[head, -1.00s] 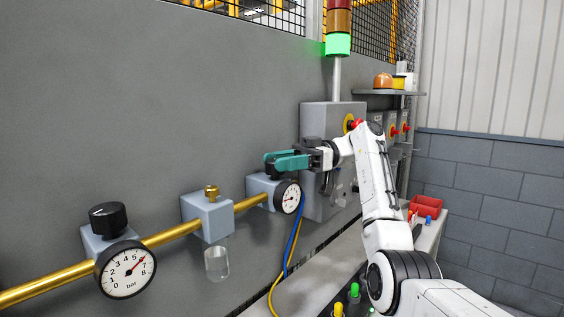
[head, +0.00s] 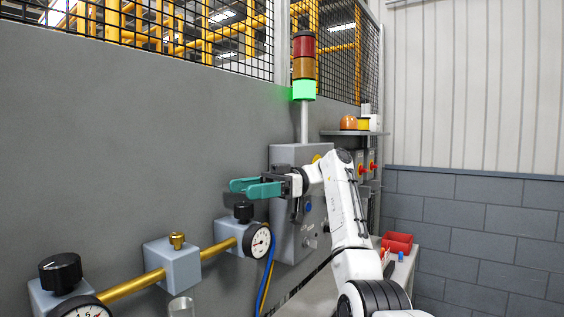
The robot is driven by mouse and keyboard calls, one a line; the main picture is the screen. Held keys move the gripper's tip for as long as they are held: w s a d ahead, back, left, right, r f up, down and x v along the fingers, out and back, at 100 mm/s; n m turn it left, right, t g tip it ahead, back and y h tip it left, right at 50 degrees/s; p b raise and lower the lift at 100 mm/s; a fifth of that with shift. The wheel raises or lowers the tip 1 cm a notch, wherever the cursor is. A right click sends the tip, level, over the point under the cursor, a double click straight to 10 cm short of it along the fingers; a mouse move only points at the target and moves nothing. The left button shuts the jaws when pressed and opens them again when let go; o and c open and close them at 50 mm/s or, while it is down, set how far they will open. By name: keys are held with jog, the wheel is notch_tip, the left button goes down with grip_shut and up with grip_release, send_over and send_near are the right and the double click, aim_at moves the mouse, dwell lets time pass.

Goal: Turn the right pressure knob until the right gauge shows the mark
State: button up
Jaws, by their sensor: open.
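The right pressure knob (head: 243,212), black and round, stands on top of a grey-blue regulator block on the brass pipe. The right gauge (head: 257,241), white-faced with a black rim, is on the front of that block. Its needle and any mark are too small to read. My gripper (head: 254,188), with teal fingers pointing left, is above the right knob. A small gap shows between the fingers and the knob top. It is open and holds nothing visible.
The left knob (head: 60,272) and left gauge (head: 80,309), cut by the lower edge, are at the lower left. A middle block (head: 172,268) with a brass fitting sits between. A grey control box (head: 299,165) is behind my arm. Blue and yellow hoses hang below the right gauge.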

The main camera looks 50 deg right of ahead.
jog(key=s+a+r+b, duration=0.3)
jog(key=s+r, duration=0.6)
jog(key=s, duration=0.4)
jog(key=shift+a+r, duration=0.15)
jog(key=shift+a, duration=0.35)
jog(key=shift+s, duration=0.1)
jog(key=shift+c, duration=0.2)
